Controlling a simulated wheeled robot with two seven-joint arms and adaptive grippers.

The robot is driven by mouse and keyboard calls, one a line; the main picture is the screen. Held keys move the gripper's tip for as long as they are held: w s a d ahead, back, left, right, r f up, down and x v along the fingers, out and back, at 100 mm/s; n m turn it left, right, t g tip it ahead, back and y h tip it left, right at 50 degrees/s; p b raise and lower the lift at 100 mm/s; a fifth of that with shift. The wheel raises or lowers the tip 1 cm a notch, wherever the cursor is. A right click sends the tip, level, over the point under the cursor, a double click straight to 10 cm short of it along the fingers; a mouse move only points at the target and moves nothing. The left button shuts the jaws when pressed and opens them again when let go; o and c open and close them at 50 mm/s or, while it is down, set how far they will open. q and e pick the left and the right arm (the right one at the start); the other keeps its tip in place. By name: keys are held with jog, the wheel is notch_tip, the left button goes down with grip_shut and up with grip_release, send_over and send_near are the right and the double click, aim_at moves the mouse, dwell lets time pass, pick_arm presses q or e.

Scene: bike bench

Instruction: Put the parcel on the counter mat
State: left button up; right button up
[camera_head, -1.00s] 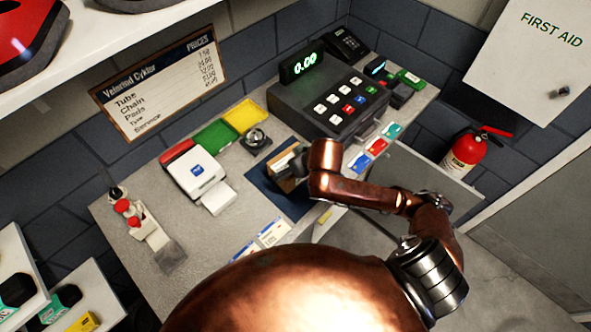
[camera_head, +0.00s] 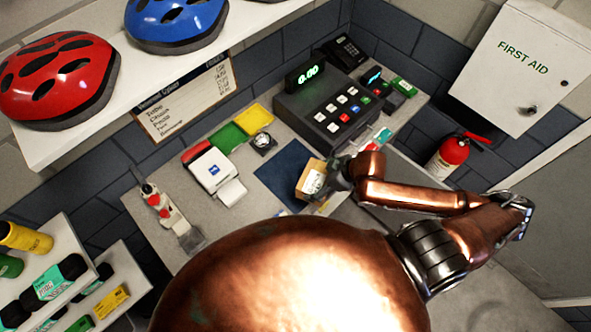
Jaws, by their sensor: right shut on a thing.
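The parcel (camera_head: 308,181) is a small brown cardboard box with a white label. My right gripper (camera_head: 329,179), dark and at the end of a copper arm, is shut on it from the right. The dark blue counter mat (camera_head: 279,168) lies flat on the grey counter. The parcel overlaps the right part of the mat in the picture. I cannot tell whether it touches the mat or is held above it. The gripper hides part of the parcel. My left gripper is not in view.
A cash register (camera_head: 335,108) stands behind the mat. A white card terminal (camera_head: 214,172) and green and yellow trays (camera_head: 227,137) are to the left. Helmets (camera_head: 60,80) sit on a shelf above. A fire extinguisher (camera_head: 447,158) is at the right.

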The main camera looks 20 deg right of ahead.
jog(key=shift+w+a, duration=0.1)
jog(key=shift+w, duration=0.05)
jog(key=shift+w+f+b, duration=0.4)
jog(key=shift+w+b, duration=0.3)
jog(key=shift+b, duration=0.1)
jog(key=w+f+p, duration=0.1)
jog(key=w+f, duration=0.1)
jog(key=w, duration=0.2)
jog(key=w+a+f+p, duration=0.1)
jog(key=w+f, duration=0.2)
jog(key=w+f+p, duration=0.1)
jog(key=w+f, duration=0.2)
jog(key=w, duration=0.1)
jog(key=shift+w+a+f, duration=0.25)
jog(key=shift+w, duration=0.1)
jog(key=shift+f, duration=1.65)
jog(key=shift+f, duration=0.15)
jog(key=o, duration=1.4)
jog(key=shift+o, duration=0.2)
